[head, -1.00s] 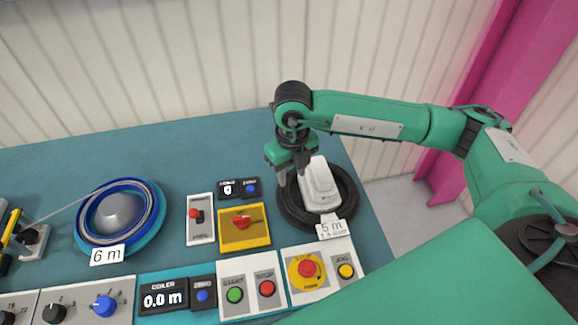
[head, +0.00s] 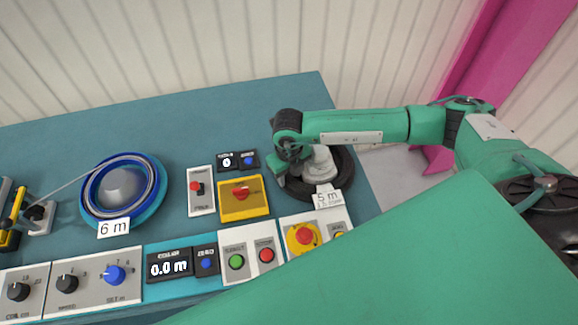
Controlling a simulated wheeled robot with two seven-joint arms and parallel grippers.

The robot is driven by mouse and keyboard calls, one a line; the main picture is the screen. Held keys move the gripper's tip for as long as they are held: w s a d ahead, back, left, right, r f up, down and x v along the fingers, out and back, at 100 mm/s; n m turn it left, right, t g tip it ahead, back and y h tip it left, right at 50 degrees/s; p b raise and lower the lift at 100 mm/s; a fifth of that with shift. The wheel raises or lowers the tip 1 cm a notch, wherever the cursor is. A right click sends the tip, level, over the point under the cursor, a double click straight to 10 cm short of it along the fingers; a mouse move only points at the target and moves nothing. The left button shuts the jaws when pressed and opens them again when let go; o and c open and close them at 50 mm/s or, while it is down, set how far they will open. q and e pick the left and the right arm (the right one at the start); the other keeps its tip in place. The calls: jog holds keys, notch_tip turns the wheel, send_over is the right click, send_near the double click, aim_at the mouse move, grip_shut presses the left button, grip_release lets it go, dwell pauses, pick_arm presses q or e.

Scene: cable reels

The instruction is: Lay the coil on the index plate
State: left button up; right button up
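A black ring-shaped coil (head: 342,184) lies at the right of the bench around a pale grey-white hub (head: 319,164), with a "5 m" tag (head: 327,199) at its front. My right gripper (head: 281,178) points down at the left edge of this coil, low over it. My wrist and forearm hide its back part. I cannot tell whether the fingers are open or touch the coil. A blue ring-shaped reel (head: 152,195) with a grey dome and a "6 m" tag (head: 114,228) sits at the left. I cannot tell which thing is the index plate. My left gripper is out of view.
A yellow box with a red switch (head: 242,211) and a grey switch plate (head: 201,205) stand between the reels. Button panels and a "0.0 m" display (head: 169,267) line the front edge. The back of the teal bench (head: 180,120) is clear.

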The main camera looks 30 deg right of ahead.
jog(key=shift+c, duration=0.2)
grip_shut()
jog(key=c, duration=0.6)
grip_release()
grip_shut()
jog(key=shift+r, duration=0.1)
jog(key=shift+r+p, duration=0.3)
jog(key=shift+r, duration=0.25)
jog(key=shift+r, duration=0.1)
jog(key=shift+r+p, duration=0.7)
jog(key=shift+r, duration=0.8)
